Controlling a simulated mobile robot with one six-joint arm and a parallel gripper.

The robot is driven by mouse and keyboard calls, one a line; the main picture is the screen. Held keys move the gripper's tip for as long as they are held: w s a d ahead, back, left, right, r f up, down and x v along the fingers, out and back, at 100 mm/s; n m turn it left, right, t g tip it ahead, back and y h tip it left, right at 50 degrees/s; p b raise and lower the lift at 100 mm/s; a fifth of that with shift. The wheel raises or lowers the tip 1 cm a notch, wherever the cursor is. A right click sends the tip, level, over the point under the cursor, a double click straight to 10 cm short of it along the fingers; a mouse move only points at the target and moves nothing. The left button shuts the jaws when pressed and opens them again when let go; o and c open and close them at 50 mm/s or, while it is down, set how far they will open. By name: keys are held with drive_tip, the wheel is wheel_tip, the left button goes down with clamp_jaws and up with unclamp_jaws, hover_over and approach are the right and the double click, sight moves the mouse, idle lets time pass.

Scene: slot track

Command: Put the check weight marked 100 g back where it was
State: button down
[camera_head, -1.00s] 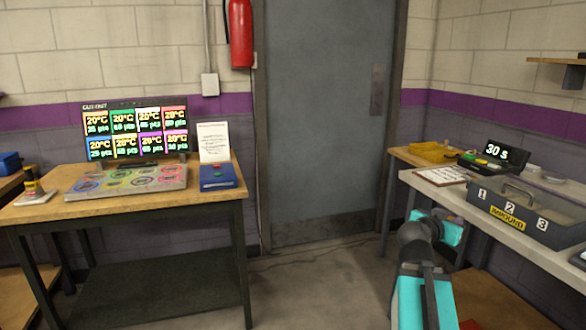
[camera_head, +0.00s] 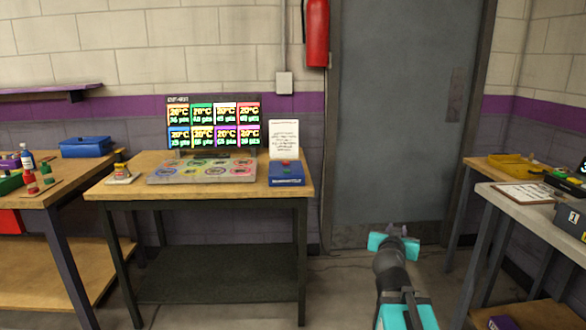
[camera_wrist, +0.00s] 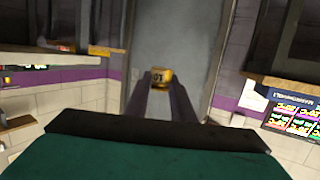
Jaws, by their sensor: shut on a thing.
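In the wrist view, my gripper (camera_wrist: 160,92) is shut on a small yellow-brass weight (camera_wrist: 161,77) with dark marking on its face. The marking looks like "10" followed by something unclear, so I cannot fully read it. The weight is held between the two dark fingertips, clear of any surface. In the head view, my gripper (camera_head: 402,232) points away from me in front of the grey door, and the weight is too small or hidden to make out there.
The middle table (camera_head: 255,190) bears a lit screen (camera_head: 213,123), a panel of coloured rings (camera_head: 200,171) and a blue box (camera_head: 286,175). A left table (camera_head: 62,190) holds red and green items and a blue case (camera_head: 86,146). A white bench (camera_head: 510,205) stands at right.

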drive_tip(key=w+a+f+n+t+y, duration=0.1)
drive_tip(key=w+a+n+y, duration=0.2)
drive_tip(key=a, duration=0.9)
wheel_tip(320, 180, up, 20)
drive_tip(key=a+n+y+p, duration=0.1)
drive_tip(key=a+y+p, duration=0.1)
drive_tip(key=p, duration=1.4)
drive_tip(key=shift+s+a+f+n+t+y, duration=0.3)
drive_tip(key=shift+s+n+y, duration=0.1)
drive_tip(key=shift+y, duration=0.4)
